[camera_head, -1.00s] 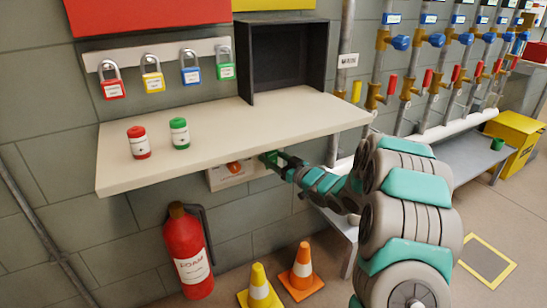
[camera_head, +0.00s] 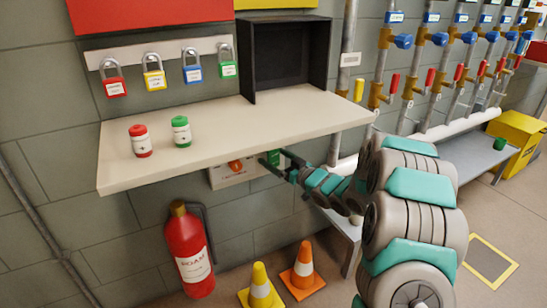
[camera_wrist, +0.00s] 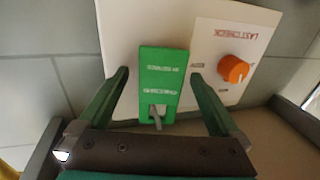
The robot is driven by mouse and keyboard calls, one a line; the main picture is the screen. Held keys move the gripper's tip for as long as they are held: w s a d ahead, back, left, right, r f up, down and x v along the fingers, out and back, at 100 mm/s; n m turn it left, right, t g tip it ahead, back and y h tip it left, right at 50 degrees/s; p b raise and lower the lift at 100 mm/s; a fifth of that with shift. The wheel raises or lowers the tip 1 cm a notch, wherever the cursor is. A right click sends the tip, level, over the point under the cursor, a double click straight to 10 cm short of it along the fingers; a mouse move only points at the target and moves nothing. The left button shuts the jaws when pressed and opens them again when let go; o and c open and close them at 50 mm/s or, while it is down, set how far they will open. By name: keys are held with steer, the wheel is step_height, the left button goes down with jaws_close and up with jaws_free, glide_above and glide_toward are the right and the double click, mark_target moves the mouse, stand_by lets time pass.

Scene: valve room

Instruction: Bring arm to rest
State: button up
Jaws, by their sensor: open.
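My gripper (camera_head: 274,161) is under the right part of the shelf, at a white wall panel (camera_head: 232,174). In the wrist view my gripper (camera_wrist: 165,85) is open, its two fingers apart on either side of a green switch plate (camera_wrist: 163,75) with a small grey toggle (camera_wrist: 157,116). Nothing is held between the fingers. An orange knob (camera_wrist: 233,69) sits on the panel, right of the plate. My arm is stretched out from the lower right. I cannot tell whether the fingers touch the panel.
The shelf (camera_head: 190,140) overhangs the gripper and carries a red canister (camera_head: 140,141), a green canister (camera_head: 181,132) and a black box (camera_head: 290,55). A fire extinguisher (camera_head: 189,250) and two cones (camera_head: 302,268) stand below. A grey bench (camera_head: 475,157) is at right.

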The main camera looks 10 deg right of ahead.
steer(key=s+d+m+g+h, duration=0.2)
steer(key=s+d+g+h, duration=0.1)
steer(key=s+d+h, duration=0.55)
steer(key=s+d+m+g+h, duration=0.3)
steer(key=s+g+h, duration=0.1)
steer(key=s, duration=0.8)
steer(key=s+a+g, duration=0.3)
steer(key=s, duration=0.9)
steer(key=s+a+m+g+y, duration=0.1)
steer(key=s+a+g, duration=0.2)
steer(key=s, duration=0.8)
steer(key=s+a+g+y, duration=0.1)
steer(key=s+a+g, duration=0.3)
steer(key=s, duration=0.8)
steer(key=shift+s+a+f+m, duration=0.3)
steer(key=shift+s+a, duration=0.05)
steer(key=shift+a, duration=0.35)
steer(key=shift+a+y, duration=0.1)
steer(key=shift+y, duration=0.15)
